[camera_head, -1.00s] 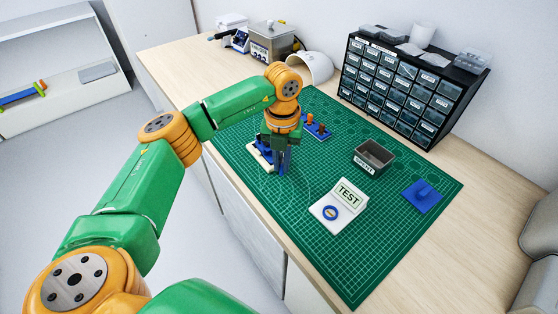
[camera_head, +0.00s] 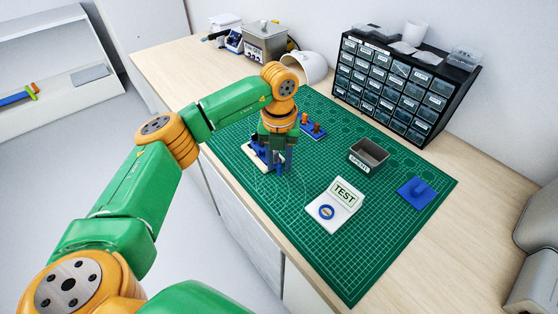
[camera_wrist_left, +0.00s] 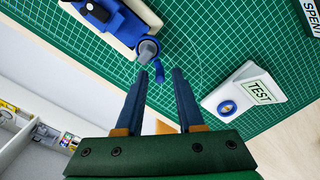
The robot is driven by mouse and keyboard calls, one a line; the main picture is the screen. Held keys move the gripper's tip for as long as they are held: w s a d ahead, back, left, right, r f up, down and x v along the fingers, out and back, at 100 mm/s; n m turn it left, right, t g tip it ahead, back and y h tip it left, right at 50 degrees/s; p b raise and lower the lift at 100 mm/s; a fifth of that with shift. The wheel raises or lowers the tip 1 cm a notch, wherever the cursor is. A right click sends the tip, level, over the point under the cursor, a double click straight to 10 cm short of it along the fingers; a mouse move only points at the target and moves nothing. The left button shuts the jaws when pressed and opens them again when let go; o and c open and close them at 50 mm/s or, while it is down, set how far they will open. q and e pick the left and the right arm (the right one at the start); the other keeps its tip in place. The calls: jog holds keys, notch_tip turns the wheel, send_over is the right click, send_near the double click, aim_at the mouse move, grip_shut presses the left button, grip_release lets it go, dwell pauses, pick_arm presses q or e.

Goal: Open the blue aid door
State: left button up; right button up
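The blue aid (camera_wrist_left: 122,22) lies on a cream base (camera_wrist_left: 98,8) at the top of the left wrist view. In the head view the base (camera_head: 258,164) shows beside my left gripper (camera_head: 280,170), which partly hides the aid. At the aid's near end are a blue ring with a grey round part (camera_wrist_left: 148,47) and a small blue tab (camera_wrist_left: 158,72); I cannot tell for certain which piece is the door. My left gripper (camera_wrist_left: 164,73) is open, its two fingers apart, with the tab showing between or just beyond the tips. My right gripper is not in view.
A white TEST stand (camera_head: 337,202) with a blue ring is on the green mat (camera_head: 370,250). A drawer cabinet (camera_head: 390,85) stands behind.

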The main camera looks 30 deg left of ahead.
aim_at(279, 165)
pick_arm(q)
notch_tip(279, 165, up, 6)
jog(key=shift+r+b, duration=0.25)
jog(key=shift+b, duration=0.6)
jog(key=shift+r, duration=0.35)
